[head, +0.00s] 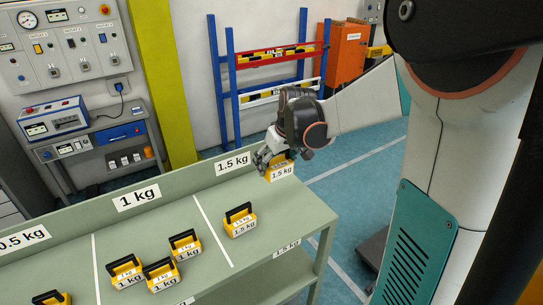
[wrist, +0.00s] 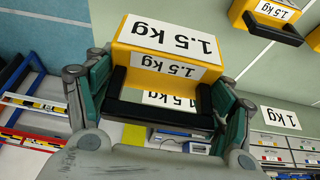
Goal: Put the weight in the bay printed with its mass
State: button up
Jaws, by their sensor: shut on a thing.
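My gripper (head: 268,158) is shut on a yellow weight with a black handle, marked 1.5 kg (head: 282,172). In the wrist view my gripper (wrist: 160,100) has a finger at each end of the handle, and the held weight (wrist: 165,45) shows its 1.5 kg labels. The weight is at the back right end of the green bench, near the 1.5 kg bay sign (head: 232,163). Whether it touches the bench is unclear. Another 1.5 kg weight (head: 240,221) stands in the 1.5 kg bay (head: 275,225), right of the white dividing line.
The 1 kg bay, under its sign (head: 136,196), holds three weights, one of them here (head: 185,245). The 0.5 kg sign (head: 24,238) is farther left, with a weight (head: 52,298) partly in view. A blue rack (head: 270,90) stands behind. The 1.5 kg bay has bare room.

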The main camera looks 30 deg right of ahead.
notch_tip(320, 180, down, 13)
jog(key=b, duration=0.3)
jog(key=shift+f, duration=0.1)
dwell(0.4)
jog(key=shift+f, duration=0.2)
jog(key=o, duration=2.1)
jog(key=shift+s, duration=0.1)
jog(key=shift+r, duration=0.1)
jog(key=p+v, duration=0.3)
jog(key=v, duration=0.9)
jog(key=shift+r, duration=0.1)
